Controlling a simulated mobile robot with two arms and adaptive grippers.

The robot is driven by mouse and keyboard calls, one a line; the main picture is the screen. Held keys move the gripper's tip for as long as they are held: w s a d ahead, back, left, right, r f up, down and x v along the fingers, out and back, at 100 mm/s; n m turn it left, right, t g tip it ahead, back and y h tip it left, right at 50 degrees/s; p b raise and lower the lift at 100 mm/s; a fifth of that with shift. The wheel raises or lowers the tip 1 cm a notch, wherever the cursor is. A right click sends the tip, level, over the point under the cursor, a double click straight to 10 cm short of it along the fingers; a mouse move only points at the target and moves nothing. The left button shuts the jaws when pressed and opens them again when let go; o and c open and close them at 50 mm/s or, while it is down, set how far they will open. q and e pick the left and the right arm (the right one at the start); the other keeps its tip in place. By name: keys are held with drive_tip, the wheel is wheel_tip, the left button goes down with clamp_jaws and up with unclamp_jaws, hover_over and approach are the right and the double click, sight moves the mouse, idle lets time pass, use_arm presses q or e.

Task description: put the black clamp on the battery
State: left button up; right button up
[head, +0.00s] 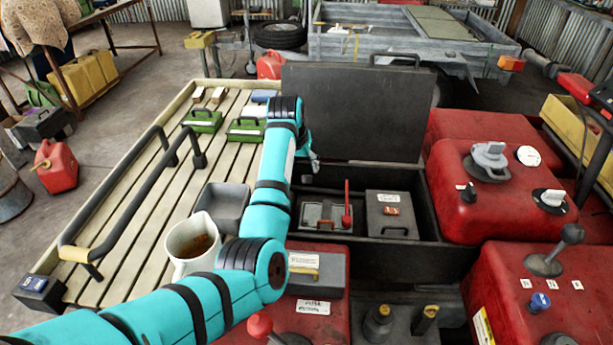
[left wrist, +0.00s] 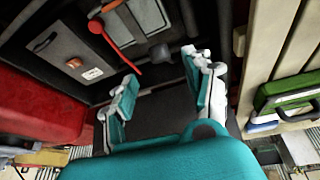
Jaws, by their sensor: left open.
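The open black box holds what looks like the battery (head: 324,216), a grey block with a pale frame; part of it shows at the top of the left wrist view (left wrist: 142,16). A red clamp or lever (head: 347,208) stands at its right side; it also shows in the left wrist view (left wrist: 107,42). A small dark grey lump (left wrist: 161,53) lies beyond my fingers and may be the black clamp; I cannot tell for sure. My left gripper (left wrist: 165,85) is open and empty over the box; in the head view my arm mostly hides it. My right gripper is not in view.
A grey case with a handle (head: 392,216) sits right of the battery. The raised black lid (head: 355,112) stands behind the box. A slatted rack (head: 130,225) with a mug (head: 192,245) and green cases lies left. Red bodywork (head: 500,190) is at right.

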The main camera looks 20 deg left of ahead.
sight(306, 177)
use_arm(q)
drive_tip(key=x, duration=0.7)
drive_tip(key=shift+w+f, duration=0.1)
drive_tip(key=shift+f, duration=0.25)
clamp_jaws()
